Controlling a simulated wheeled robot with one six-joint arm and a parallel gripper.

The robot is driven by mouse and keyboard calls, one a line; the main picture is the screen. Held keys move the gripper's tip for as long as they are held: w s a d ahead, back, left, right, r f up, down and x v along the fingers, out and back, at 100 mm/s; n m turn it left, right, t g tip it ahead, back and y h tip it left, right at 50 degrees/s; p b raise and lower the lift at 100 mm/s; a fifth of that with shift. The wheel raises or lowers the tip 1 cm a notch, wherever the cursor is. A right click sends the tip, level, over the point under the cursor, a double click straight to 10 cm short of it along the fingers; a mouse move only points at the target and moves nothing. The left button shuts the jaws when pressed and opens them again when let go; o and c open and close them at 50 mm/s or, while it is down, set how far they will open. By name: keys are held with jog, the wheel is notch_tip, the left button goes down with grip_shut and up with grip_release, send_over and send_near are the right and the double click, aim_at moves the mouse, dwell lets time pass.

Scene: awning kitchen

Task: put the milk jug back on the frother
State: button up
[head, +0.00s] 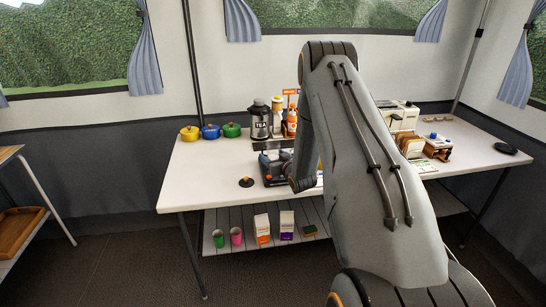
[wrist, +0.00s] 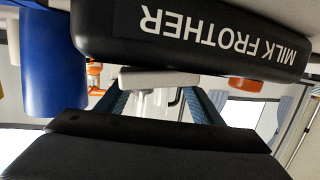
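The black milk frother (wrist: 195,35) fills the top of the wrist view, close up, with its white lettering upside down. In the head view my gripper (head: 275,166) is low over the left part of the white table, partly hidden by my arm. A wide black shape (wrist: 155,148) covers the bottom of the wrist view. I cannot tell whether it is part of my gripper or something held. I cannot make out the milk jug for certain. My fingertips are not clear, so their opening cannot be read.
A blue cylinder (wrist: 55,62) stands beside the frother in the wrist view. A toaster area crowds the right. The front left tabletop is clear.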

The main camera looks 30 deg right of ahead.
jog(key=o, duration=0.4)
jog(key=shift+c, duration=0.2)
jog(key=shift+r, duration=0.15)
jog(key=shift+s+r, duration=0.1)
jog(key=shift+r, duration=0.05)
jog(key=b+v, duration=0.2)
jog(key=v, duration=0.9)
jog(key=shift+s, duration=0.3)
jog(key=s+a+r+g, duration=0.4)
jog(key=s+a+g, duration=0.3)
jog(key=s+a, duration=0.4)
jog(key=s+a+r+g, duration=0.3)
jog(key=s+a+g, duration=0.5)
jog(key=s, duration=1.2)
jog(key=a, duration=0.4)
jog(key=shift+s+a+r+n+y, duration=0.15)
jog(key=shift+s+r+n+y, duration=0.15)
jog(key=shift+s+r+y, duration=0.1)
